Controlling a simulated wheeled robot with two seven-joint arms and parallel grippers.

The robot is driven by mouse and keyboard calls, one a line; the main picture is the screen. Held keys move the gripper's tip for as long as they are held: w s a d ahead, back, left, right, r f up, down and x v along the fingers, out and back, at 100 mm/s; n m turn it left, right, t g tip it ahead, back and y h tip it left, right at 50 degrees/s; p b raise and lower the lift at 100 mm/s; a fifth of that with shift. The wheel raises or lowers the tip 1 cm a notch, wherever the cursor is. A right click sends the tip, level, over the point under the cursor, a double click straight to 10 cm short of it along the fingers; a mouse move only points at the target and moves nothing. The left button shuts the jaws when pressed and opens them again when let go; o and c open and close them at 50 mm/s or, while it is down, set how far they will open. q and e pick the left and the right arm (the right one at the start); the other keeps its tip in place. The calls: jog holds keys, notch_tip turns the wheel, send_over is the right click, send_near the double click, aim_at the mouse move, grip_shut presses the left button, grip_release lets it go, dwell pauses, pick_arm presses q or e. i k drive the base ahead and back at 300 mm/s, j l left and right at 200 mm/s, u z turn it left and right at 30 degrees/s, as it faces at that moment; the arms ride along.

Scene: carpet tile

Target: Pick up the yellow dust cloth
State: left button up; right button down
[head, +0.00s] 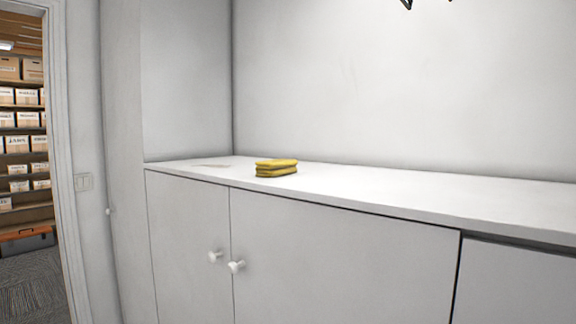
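The yellow dust cloth (277,168) lies folded in a small layered stack on the white countertop (400,189). It sits near the counter's front edge, left of the picture's middle. Neither of my grippers shows in the head view, and nothing touches the cloth.
White cabinet doors with round knobs (236,267) are below the counter. The counter right of the cloth is clear. A faint flat mark or thin item (212,165) is left of it. At the far left, a doorway shows shelves of boxes (22,142).

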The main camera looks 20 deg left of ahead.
aim_at(272, 168)
jog(key=i+j+z, duration=0.25)
jog(key=j, duration=0.45)
jog(key=j+z, duration=0.3)
jog(key=j, duration=0.45)
jog(key=i+j+z, duration=0.1)
jog(key=j+z, duration=0.15)
jog(key=j, duration=0.55)
